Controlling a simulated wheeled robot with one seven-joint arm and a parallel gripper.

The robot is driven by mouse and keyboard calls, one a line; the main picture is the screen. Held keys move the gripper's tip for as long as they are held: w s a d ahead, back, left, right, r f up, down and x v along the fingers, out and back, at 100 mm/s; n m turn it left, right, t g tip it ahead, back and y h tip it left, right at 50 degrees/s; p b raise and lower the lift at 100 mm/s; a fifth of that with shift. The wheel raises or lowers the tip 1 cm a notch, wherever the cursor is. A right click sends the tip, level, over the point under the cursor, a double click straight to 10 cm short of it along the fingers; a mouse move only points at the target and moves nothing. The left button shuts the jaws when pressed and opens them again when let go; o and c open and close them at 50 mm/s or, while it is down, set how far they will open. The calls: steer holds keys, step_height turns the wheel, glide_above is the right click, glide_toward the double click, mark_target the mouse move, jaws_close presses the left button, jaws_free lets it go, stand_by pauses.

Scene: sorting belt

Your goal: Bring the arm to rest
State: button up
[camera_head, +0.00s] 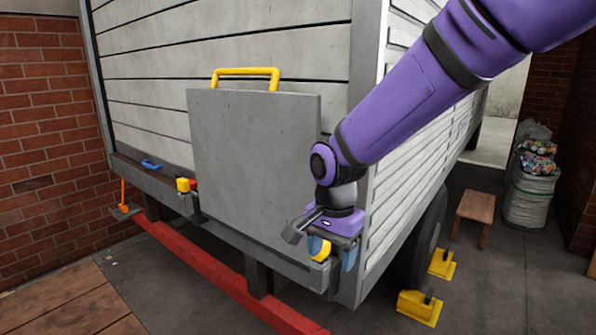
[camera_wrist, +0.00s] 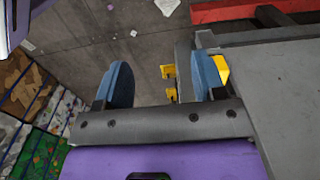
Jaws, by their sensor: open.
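My gripper (camera_head: 333,252) hangs from my purple arm at the right corner of the truck's rear, beside the right edge of a grey panel (camera_head: 255,150) with a yellow handle. In the wrist view its two blue fingers (camera_wrist: 163,80) stand well apart with only floor and distant yellow blocks between them. A yellow rounded thing (camera_head: 319,248) is on the ledge close to the fingers. It also shows just behind the right finger in the wrist view (camera_wrist: 222,69), partly hidden. I cannot tell whether the finger touches it.
The truck's ledge (camera_head: 160,180) carries a blue item (camera_head: 151,164) and a yellow item (camera_head: 183,185) at left. A red beam (camera_head: 205,262) runs below. Yellow wheel chocks (camera_head: 419,307), a wooden stool (camera_head: 474,213) and filled sacks (camera_head: 530,195) stand right. Open floor lies at lower right.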

steer(key=s+d+r+n+t, duration=0.25)
steer(key=s+d+r, duration=0.25)
steer(key=d+r, duration=0.65)
steer(key=s+d+r+n+t, duration=0.2)
steer(key=s+d+n, duration=0.3)
steer(key=s+d, duration=0.7)
steer(key=shift+s+d+r, duration=0.3)
steer(key=shift+s+r, duration=0.05)
steer(key=shift+s, duration=0.2)
steer(key=shift+t, duration=0.25)
